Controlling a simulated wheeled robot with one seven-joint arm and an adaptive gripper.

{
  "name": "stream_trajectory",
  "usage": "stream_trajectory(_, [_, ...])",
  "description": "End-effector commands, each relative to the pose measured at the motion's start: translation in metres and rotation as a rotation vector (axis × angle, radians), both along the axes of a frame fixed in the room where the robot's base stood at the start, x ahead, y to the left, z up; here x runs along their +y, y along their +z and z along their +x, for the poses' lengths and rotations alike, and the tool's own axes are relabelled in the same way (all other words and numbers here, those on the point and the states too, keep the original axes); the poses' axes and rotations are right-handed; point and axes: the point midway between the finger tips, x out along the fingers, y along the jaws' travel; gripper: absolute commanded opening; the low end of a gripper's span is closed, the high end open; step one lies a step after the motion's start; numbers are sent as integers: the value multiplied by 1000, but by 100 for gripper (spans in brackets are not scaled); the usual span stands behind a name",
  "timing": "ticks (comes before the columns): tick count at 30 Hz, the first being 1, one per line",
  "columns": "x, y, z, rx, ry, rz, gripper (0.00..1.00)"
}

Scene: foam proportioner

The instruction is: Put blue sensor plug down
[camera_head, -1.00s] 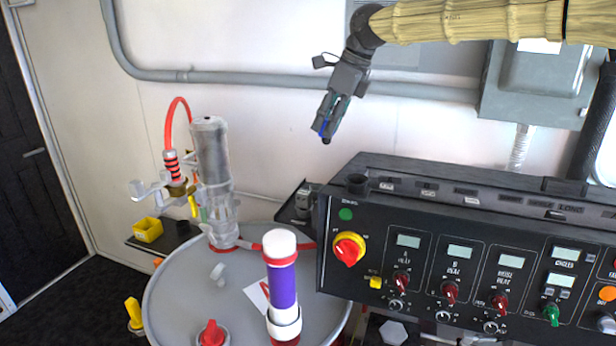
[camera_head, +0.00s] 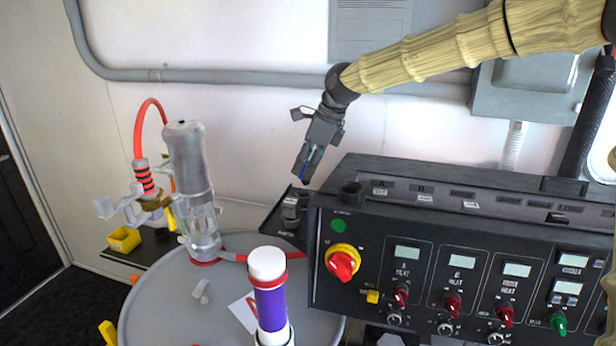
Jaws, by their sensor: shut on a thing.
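My gripper (camera_head: 304,176) hangs from the upper right, pointing down, above the left end of the black control panel. It is shut on the blue sensor plug (camera_head: 303,172), of which only a thin blue strip shows between the fingers. The fingertips are a little above a small dark side shelf (camera_head: 275,222) at the panel's left end. A small grey metal fitting (camera_head: 291,205) stands on that shelf, just below the gripper. I cannot tell the exact gap between them.
The control panel (camera_head: 450,262) with knobs and displays fills the lower right. A grey drum (camera_head: 170,295) with a clear pump (camera_head: 190,180) and a purple-banded cylinder (camera_head: 270,300) stands at lower left.

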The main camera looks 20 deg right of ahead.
Motion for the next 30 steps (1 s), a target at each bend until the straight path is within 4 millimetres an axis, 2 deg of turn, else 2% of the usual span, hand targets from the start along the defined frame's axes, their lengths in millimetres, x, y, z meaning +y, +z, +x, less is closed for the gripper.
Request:
stream_trajectory(9, [-1,-33,-1,3,-1,-2,4])
stream_trajectory(17, [-1,-38,-1,0,-1,0,4])
stream_trajectory(18, [-1,-38,-1,1,-1,-1,30])
stream_trajectory(21, [-1,-38,-1,1,-1,-1,48])
stream_trajectory(30, [-1,-38,-1,1,-2,0,50])
